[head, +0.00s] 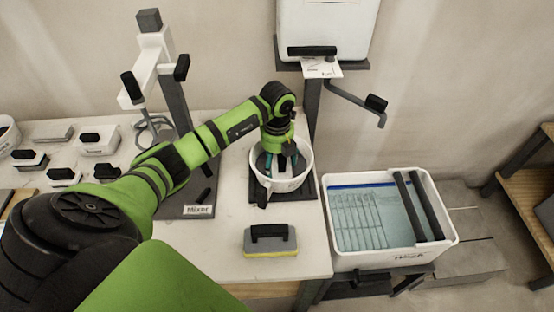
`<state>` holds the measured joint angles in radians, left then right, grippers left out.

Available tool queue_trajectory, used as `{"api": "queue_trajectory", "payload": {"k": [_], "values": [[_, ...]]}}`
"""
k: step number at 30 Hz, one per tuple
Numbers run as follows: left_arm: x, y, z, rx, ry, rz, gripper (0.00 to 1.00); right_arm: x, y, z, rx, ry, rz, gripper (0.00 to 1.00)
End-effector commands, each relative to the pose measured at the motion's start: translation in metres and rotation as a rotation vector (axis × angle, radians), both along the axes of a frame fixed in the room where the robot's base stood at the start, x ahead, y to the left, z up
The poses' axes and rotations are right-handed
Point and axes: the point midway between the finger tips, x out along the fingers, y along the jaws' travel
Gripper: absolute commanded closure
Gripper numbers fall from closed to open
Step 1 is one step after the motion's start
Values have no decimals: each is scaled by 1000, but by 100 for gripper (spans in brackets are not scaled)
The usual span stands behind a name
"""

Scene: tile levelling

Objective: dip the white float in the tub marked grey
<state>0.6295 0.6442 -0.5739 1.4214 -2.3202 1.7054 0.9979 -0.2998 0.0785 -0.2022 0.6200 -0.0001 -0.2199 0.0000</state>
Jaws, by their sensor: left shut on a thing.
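My left gripper (277,163) reaches down into a round white tub (303,172) with grey inside, standing on a dark base. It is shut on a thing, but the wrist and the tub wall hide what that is. My right gripper is not in view.
A grey sponge float with a yellow base (270,245) sits at the front of the table (215,250). A white stand (150,50) marked Mixer is at the left. A white water tray with dark rollers (447,240) is at the right. A hopper with a crank (325,30) rises behind.

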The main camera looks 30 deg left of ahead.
Motion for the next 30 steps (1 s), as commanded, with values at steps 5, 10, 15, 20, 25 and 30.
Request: {"api": "queue_trajectory", "payload": {"k": [5,10,15,20,25,30], "values": [[0,0,0,0,-1,0,64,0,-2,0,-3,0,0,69],[0,0,0,0,-1,0,64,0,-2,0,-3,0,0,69],[1,0,4,0,-1,0,64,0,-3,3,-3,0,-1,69],[1,0,18,0,-3,0,64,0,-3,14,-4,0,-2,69],[1,0,35,0,-2,0,64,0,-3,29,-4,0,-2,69],[0,0,52,0,-2,0,64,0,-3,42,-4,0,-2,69]]}}
